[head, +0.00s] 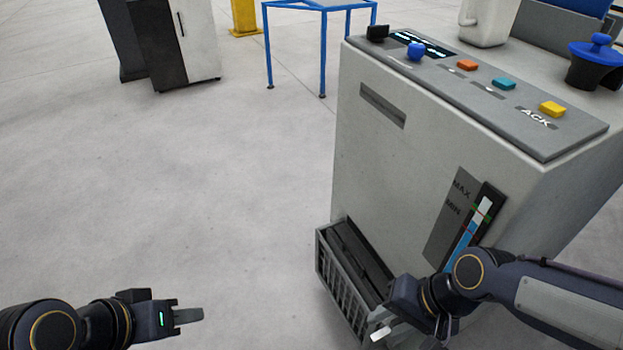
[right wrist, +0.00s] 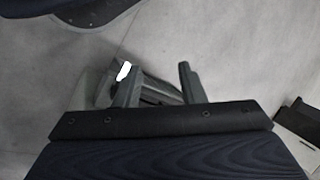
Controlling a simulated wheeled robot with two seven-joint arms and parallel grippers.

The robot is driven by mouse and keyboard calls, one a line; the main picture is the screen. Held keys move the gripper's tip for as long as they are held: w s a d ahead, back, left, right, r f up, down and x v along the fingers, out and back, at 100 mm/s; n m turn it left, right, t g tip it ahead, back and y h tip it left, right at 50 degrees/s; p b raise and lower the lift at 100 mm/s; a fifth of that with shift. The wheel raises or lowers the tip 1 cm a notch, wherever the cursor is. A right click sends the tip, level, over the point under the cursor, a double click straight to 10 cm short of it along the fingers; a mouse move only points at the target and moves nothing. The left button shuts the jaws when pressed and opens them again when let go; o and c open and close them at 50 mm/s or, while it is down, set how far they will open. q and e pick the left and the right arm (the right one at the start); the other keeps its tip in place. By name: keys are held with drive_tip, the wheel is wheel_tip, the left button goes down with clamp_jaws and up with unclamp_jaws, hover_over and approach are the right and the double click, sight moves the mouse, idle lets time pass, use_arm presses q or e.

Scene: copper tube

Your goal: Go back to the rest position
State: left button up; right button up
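My left gripper (head: 188,316) is low at the left in the head view, over bare floor and away from the machine. It is seen side-on, so the gap between its fingers does not show; nothing is visible in it. My right gripper (head: 382,331) is low in front of the machine, near its slatted basket (head: 339,285); part of the gripper is hidden by its own arm. In the right wrist view the two fingers (right wrist: 156,88) stand apart with nothing clearly held between them. A dark slatted thing shows behind them.
The grey machine (head: 400,165) with coloured buttons and a level gauge (head: 474,232) fills the right side, close to my right arm. A white jug (head: 486,22) stands behind it. A blue-framed table (head: 322,35) and a cabinet (head: 185,45) are at the back. The left floor is clear.

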drive_tip(key=s+d+r+n+t+h, duration=0.1)
drive_tip(key=s+d+r+n+t, duration=0.15)
drive_tip(key=d+r+t, duration=0.35)
wheel_tip(320, 180, up, 31)
drive_tip(key=g+p, duration=0.1)
drive_tip(key=p, duration=2.9)
drive_tip(key=shift+d+n, duration=0.35)
drive_tip(key=shift+d, duration=0.1)
drive_tip(key=shift+f, duration=0.15)
